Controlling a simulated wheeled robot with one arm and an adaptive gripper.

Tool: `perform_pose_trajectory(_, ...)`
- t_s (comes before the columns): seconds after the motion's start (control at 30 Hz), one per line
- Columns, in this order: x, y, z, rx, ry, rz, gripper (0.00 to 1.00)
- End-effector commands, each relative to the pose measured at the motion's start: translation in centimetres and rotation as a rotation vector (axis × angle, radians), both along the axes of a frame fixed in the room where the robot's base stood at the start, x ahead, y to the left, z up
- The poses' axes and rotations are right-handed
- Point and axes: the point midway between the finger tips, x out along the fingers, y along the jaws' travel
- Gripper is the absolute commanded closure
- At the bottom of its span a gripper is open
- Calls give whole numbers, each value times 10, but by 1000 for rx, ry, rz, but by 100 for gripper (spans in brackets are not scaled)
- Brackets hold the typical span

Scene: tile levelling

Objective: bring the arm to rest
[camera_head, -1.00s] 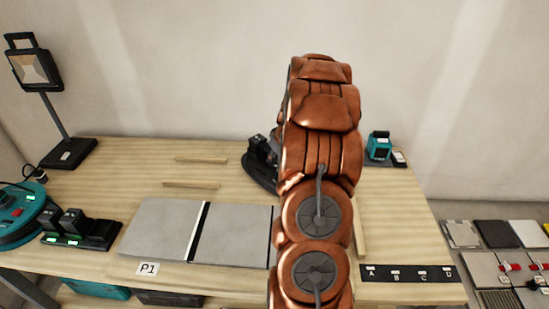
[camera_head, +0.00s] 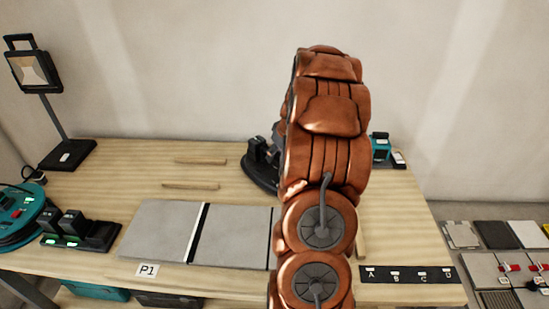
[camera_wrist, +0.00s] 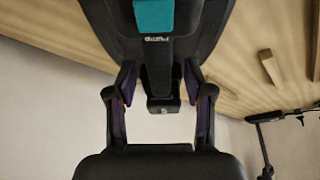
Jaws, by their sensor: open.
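My arm (camera_head: 325,150) stands in the middle of the head view, and its bulk hides my gripper there. In the wrist view my gripper (camera_wrist: 160,80) is open, with its two dark fingers spread. A black device (camera_head: 261,165) stands on the table just left of my arm in the head view, partly hidden by it.
Grey tiles (camera_head: 236,237) lie on the wooden table (camera_head: 130,160), left of my arm. A work lamp (camera_head: 32,68), a charger (camera_head: 82,232) and a teal reel (camera_head: 20,215) stand at left. A teal device (camera_head: 380,147) and lettered strip (camera_head: 408,274) are at right.

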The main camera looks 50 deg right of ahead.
Motion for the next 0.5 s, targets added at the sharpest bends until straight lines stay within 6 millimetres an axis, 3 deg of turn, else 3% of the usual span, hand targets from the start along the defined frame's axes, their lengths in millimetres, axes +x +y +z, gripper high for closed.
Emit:
perform_pose_trajectory(0.2, -15, 1, 39, -6, -2, 0, 48)
perform_pose_trajectory(0.5, -29, 3, 71, -4, -3, 1, 48)
